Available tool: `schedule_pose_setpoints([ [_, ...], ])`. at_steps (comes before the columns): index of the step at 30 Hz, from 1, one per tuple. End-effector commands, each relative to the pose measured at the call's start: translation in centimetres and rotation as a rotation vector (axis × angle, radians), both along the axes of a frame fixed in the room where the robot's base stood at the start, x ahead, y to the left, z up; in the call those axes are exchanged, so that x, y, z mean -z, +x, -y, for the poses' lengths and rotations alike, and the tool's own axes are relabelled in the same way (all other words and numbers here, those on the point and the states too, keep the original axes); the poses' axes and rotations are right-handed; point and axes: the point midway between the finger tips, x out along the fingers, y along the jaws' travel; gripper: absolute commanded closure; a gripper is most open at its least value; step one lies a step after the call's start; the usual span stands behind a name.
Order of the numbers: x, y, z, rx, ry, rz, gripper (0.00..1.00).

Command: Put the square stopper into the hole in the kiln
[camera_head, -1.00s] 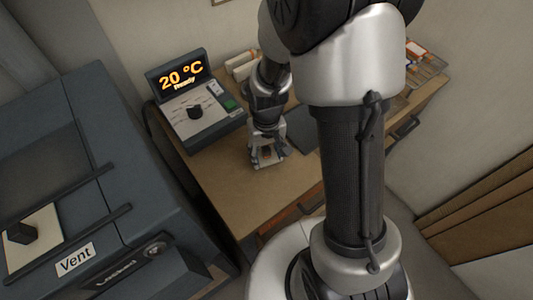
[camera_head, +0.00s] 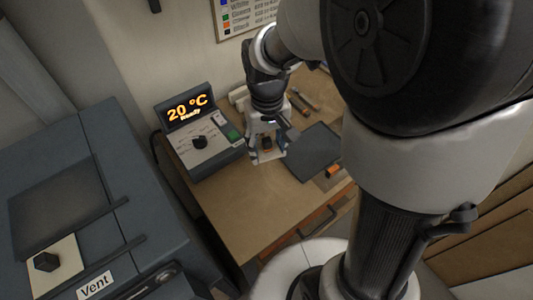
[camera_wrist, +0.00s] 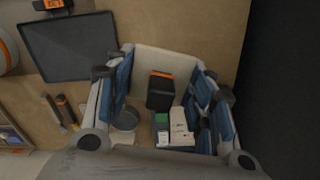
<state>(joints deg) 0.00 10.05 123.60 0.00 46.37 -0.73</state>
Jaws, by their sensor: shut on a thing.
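My gripper (camera_head: 267,157) is above the table, right of the controller. In the wrist view my gripper (camera_wrist: 163,78) is shut, with blue-padded fingers on either side of a dark block (camera_wrist: 160,97) with an orange edge. A pale square piece lies at the block's far side. I take this held thing as the square stopper; how the parts join is unclear. The kiln (camera_head: 75,200) stands at the left, apart from the gripper.
The controller (camera_head: 202,150) reads 20 °C, Ready. A dark mat (camera_head: 312,150) lies right of my gripper with an orange-marked item (camera_head: 333,172) at its edge. Pen-like tools (camera_head: 303,101) lie at the back. The table's front left is clear. My arm fills the right.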

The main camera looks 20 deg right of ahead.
Motion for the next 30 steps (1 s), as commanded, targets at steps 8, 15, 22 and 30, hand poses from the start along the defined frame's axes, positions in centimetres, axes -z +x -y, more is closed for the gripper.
schedule_pose_setpoints([
  [8, -2.5, 0.0, 0.0, 0.000, 0.000, 0.001, 0.76],
  [15, -4.0, 0.0, 0.0, 0.000, 0.000, 0.001, 0.76],
  [22, -4.8, 0.0, 0.0, 0.000, 0.000, 0.000, 0.76],
  [30, -4.2, 0.1, 0.0, 0.000, 0.000, -0.001, 0.76],
])
